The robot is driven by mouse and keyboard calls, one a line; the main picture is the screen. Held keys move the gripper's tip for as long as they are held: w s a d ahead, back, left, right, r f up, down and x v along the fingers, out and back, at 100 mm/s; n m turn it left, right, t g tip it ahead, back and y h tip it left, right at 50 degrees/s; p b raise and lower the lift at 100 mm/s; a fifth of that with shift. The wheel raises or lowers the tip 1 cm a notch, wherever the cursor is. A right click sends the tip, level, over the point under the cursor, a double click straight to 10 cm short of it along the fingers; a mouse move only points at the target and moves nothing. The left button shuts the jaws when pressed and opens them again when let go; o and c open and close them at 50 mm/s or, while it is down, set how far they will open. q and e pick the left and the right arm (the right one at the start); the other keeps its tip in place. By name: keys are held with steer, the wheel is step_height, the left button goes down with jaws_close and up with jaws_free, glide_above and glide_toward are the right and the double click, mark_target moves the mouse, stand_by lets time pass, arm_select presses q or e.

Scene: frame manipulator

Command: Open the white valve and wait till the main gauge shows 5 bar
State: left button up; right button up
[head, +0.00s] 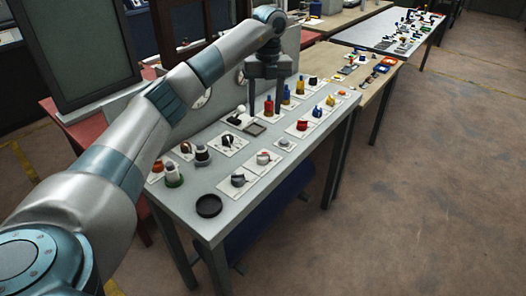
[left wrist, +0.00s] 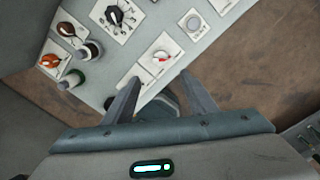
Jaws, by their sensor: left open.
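My left gripper (head: 267,113) is open and empty, pointing down above the grey table. In the left wrist view, its spread fingers (left wrist: 159,78) have a dark knob partly visible between them. Beyond the fingertips, a pale knob with a red mark (left wrist: 162,57) sits on a white card; it also shows in the head view (head: 263,158). A white ball-topped part (head: 241,109) stands farther back. I cannot tell which is the white valve. Round gauges show on the grey panel, one (head: 201,98) beside my arm and another (head: 241,77) partly hidden; their readings are too small to read.
The grey table (head: 207,222) carries several knobs, levers and coloured bottles on white cards. A black round dish (head: 209,206) lies near its front corner. A dark screen (head: 75,45) stands at the left. Open floor (head: 430,200) lies to the right.

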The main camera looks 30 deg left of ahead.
mark_target(263, 157)
arm_select(q)
steer(key=shift+f, duration=0.1)
steer(key=f+p, duration=0.1)
steer(key=f, duration=0.4)
steer(key=f+p, duration=0.2)
steer(key=f, duration=0.3)
steer(key=f+p, duration=0.2)
steer(key=f, duration=0.4)
steer(key=shift+s+a, duration=0.15)
steer(key=shift+s, duration=0.1)
steer(key=shift+f, duration=0.65)
steer(key=shift+c, duration=0.7)
steer(key=c, duration=0.9)
